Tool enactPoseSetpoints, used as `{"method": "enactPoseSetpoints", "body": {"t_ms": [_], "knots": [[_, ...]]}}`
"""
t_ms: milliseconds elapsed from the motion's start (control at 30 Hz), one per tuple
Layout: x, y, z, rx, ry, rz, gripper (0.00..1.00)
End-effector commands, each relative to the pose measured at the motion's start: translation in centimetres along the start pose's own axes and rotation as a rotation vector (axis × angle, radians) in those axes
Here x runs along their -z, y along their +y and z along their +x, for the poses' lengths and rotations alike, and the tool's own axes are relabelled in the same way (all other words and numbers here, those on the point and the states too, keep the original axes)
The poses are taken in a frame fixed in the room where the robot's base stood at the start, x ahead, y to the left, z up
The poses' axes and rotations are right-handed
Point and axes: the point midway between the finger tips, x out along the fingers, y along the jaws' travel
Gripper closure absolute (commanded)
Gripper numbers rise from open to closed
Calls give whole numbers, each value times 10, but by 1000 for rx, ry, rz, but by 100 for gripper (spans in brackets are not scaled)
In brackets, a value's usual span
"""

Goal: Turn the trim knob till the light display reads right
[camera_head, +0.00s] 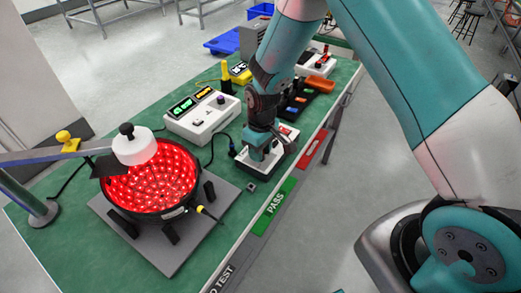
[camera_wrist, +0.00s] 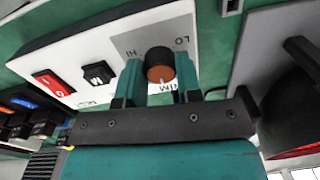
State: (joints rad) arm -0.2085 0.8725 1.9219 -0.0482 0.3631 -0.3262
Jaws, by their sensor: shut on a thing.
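The trim knob (camera_wrist: 159,60) is a dark round knob with an orange-brown face on a white panel (camera_wrist: 115,50). Upside-down LO, HI and TRIM lettering surrounds it. My gripper (camera_wrist: 160,73) is shut on the knob, one teal finger at each side. In the head view, my gripper (camera_head: 262,153) reaches down onto the white control box (camera_head: 270,166) and hides the knob. A white meter box (camera_head: 203,123) stands behind it, with a green-lit display (camera_head: 181,108) and an amber-lit display (camera_head: 204,92). Their digits are too small to read surely.
A round lamp (camera_head: 150,185) full of lit red LEDs sits on a grey plate (camera_head: 175,255) at left, a white-capped sensor (camera_head: 134,148) above it. A red rocker switch (camera_wrist: 53,83) and a black switch (camera_wrist: 98,73) lie beside the knob. The green PASS strip (camera_head: 275,205) runs along the table's front edge.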

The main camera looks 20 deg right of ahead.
Motion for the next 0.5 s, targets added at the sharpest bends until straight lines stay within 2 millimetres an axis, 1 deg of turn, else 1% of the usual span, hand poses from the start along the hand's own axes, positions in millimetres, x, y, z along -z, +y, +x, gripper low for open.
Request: {"method": "enactPoseSetpoints", "body": {"t_ms": [200, 500], "knots": [[0, 0, -1, 0, 1, 32, 91], [0, 0, -1, 0, 2, 35, 91]]}}
